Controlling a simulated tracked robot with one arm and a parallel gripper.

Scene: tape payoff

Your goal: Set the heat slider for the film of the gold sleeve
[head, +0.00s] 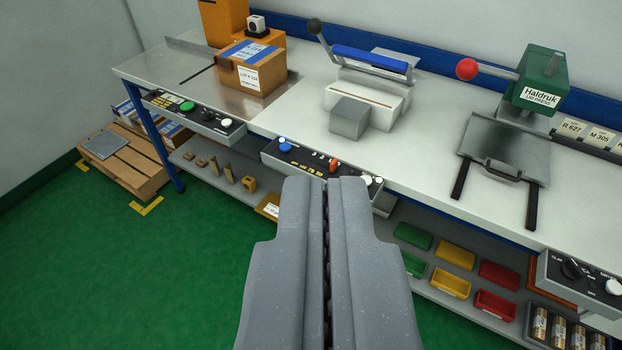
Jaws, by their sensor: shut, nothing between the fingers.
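My gripper (325,181) is shut and empty, with its tips just below the middle control panel (300,158) in this view. That panel, on the bench's front edge, carries a blue knob (284,145), an orange-red knob (333,164) and pale buttons at its right end. The orange-red knob may be the heat slider; its scale and labels are too small to read. The fingers cover the view just below the panel. Whether the gripper touches the panel, I cannot tell. I cannot make out a gold sleeve for certain.
Behind the panel stands a sealer (370,90) with a blue bar and a grey block (349,117). A carton (252,75) is at left, a green Haldruk press (541,80) at right. Other panels (195,113) line the edge. Coloured bins (450,283) fill the lower shelf.

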